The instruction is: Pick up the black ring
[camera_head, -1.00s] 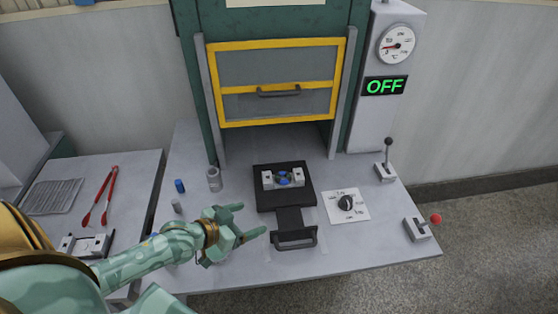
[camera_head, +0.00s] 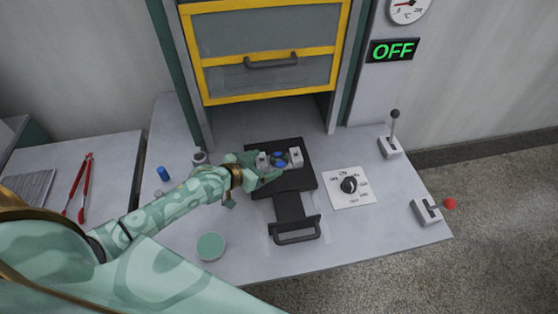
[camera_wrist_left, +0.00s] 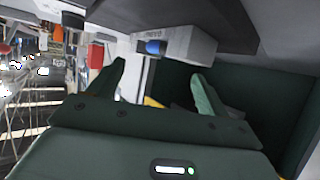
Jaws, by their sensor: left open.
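I cannot make out a separate black ring. A dark spot shows between two blue pieces (camera_head: 279,159) in a small grey clamp fixture (camera_head: 296,155) on the black sliding tray (camera_head: 300,179). My left gripper (camera_head: 268,167) is open at the left side of this fixture and partly covers its left block. In the left wrist view, the two open fingers (camera_wrist_left: 158,70) point at a grey block (camera_wrist_left: 190,46) with a blue plug (camera_wrist_left: 154,47). Nothing shows held between them. My right gripper is not in view.
The press door with its yellow frame (camera_head: 265,93) stands raised behind the tray. A tray handle (camera_head: 296,237) is in front. A green disc (camera_head: 210,246), a blue cylinder (camera_head: 163,173) and red tongs (camera_head: 79,186) lie left.

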